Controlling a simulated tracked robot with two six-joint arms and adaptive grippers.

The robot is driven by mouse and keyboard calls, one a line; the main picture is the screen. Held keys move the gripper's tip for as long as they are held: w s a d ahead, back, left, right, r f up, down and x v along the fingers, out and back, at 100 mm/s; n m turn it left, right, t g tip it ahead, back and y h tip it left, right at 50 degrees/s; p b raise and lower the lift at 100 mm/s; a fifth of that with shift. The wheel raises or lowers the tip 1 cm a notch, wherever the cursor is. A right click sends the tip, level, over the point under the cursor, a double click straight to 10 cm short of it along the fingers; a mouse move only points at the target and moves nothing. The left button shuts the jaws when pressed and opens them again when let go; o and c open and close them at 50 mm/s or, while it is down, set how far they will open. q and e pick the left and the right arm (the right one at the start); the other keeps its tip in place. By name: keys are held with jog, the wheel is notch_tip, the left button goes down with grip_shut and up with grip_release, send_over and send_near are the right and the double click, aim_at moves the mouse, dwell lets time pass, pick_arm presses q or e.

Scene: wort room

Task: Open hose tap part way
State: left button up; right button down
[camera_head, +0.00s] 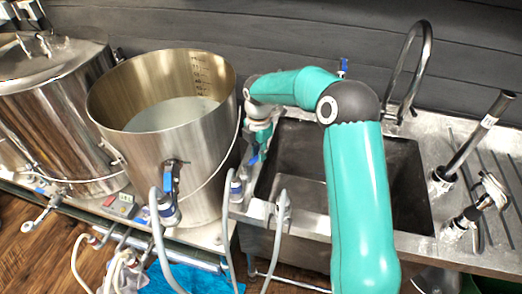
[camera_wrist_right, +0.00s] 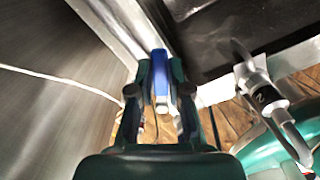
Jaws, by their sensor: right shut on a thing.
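The hose tap's blue handle (camera_wrist_right: 160,88) stands between the two fingers of my right gripper (camera_wrist_right: 160,72) in the wrist view. The fingers are closed on its sides. In the head view my right gripper (camera_head: 256,148) points down in the gap between the steel pot and the sink. A bit of the blue handle (camera_head: 253,160) shows at its fingertips there. The tap's body is mostly hidden by the gripper, so I cannot tell how far it is turned. My left gripper is in neither view.
The open steel pot (camera_head: 200,135) stands close left of my right gripper. The dark sink (camera_head: 405,170) lies to the right, with a curved faucet (camera_head: 424,50) behind it. Grey hoses (camera_head: 228,240) hang in front. A lidded kettle (camera_head: 62,125) stands at far left.

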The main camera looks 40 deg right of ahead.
jog(key=c, duration=1.2)
grip_release()
jog(key=shift+w+r, duration=0.1)
jog(key=shift+w, duration=0.1)
jog(key=shift+o, duration=0.5)
jog(key=shift+s, duration=0.1)
notch_tip(320, 180, up, 12)
